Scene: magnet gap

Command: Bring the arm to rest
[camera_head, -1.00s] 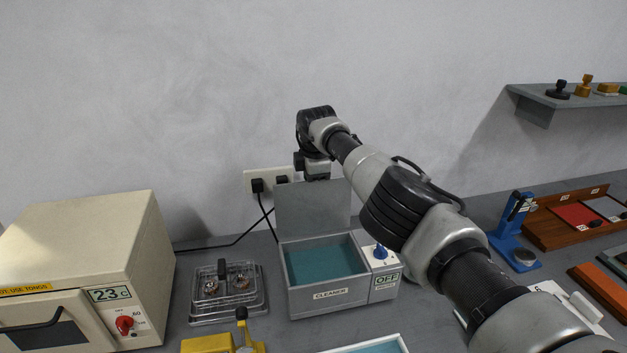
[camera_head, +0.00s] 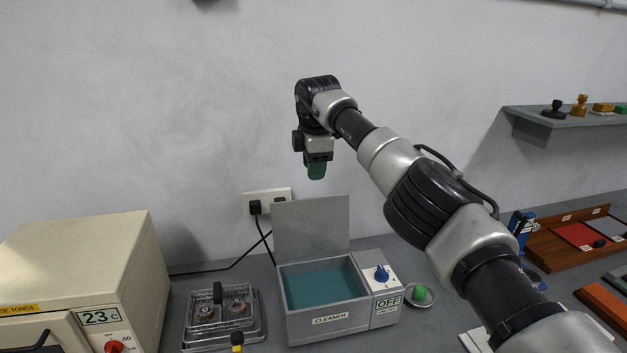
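My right arm reaches in from the lower right, and its wrist bends down at the far end. My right gripper (camera_head: 316,170) points down in front of the wall, above the raised lid of the cleaner (camera_head: 330,318). It is clear of the lid. Its lower end looks dark green; I cannot tell whether this is the fingers or something between them, nor whether the fingers are apart. My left gripper is not in view.
The cleaner's display reads OFF. A green round thing (camera_head: 419,292) sits in a small dish (camera_head: 428,303) right of it. A wall shelf (camera_head: 560,118) is at the right.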

